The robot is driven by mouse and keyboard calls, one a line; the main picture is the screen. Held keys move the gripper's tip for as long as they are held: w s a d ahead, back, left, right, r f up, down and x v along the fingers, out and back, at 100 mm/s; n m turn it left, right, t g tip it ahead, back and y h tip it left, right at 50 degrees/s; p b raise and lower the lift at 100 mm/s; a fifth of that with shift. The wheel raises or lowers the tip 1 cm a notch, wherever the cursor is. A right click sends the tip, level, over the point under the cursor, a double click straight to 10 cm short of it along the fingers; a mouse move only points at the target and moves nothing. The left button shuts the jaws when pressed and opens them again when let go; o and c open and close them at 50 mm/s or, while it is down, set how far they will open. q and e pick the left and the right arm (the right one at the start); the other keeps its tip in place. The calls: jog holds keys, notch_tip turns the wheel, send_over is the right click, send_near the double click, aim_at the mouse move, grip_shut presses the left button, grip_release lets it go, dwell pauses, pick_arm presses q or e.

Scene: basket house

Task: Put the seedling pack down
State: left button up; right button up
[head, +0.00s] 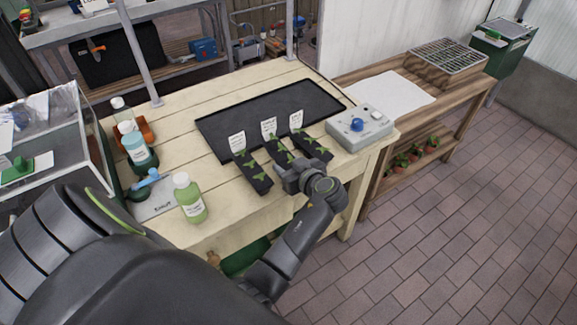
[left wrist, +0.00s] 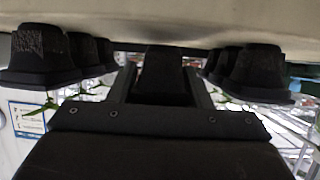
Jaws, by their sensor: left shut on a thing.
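Three black seedling packs with green sprouts and white labels sit side by side at the front edge of the black mat (head: 240,118) in the head view: a left pack (head: 252,172), a middle pack (head: 277,151) and a right pack (head: 312,147). My left gripper (head: 290,176) is at the near end of the middle pack and shut on it. In the upside-down left wrist view, my left gripper (left wrist: 160,88) has its fingers on both sides of the middle pack (left wrist: 160,70). Whether that pack's base touches the surface is unclear. My right gripper is not in view.
A grey control box (head: 360,126) with a blue knob stands right of the packs. The mat behind the packs is clear.

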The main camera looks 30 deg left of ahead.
pick_arm(q)
jog(key=shift+f, duration=0.35)
jog(key=shift+f, duration=0.15)
jog(key=o, duration=1.1)
